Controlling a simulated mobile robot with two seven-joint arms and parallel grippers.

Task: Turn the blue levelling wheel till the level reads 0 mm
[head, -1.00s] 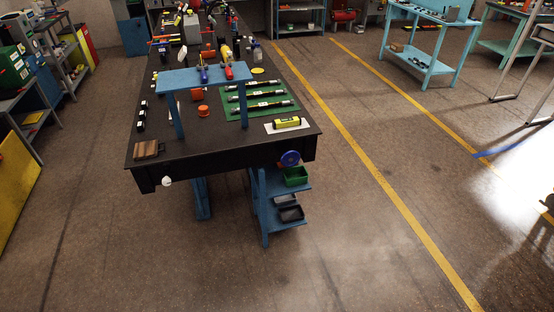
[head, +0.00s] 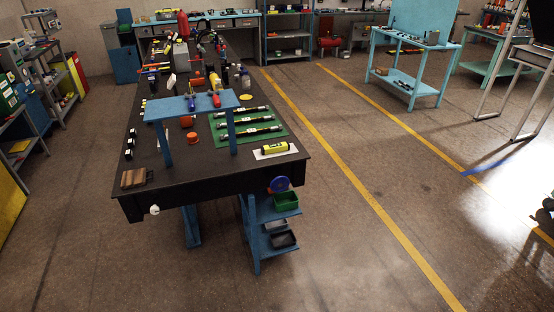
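The blue levelling wheel (head: 279,184) sits on the near edge of the black workbench (head: 210,181), toward its right corner. A yellow level (head: 275,148) lies on a white plate on the bench top, above and just left of the wheel. Its reading is too small to make out. Neither of my grippers shows in the head view.
A blue raised stand (head: 190,105) crosses the bench top. Below the wheel, blue shelves hold a green bin (head: 285,201) and dark trays (head: 283,239). A white knob (head: 155,210) sits at the bench's near left. The floor in front and to the right is clear.

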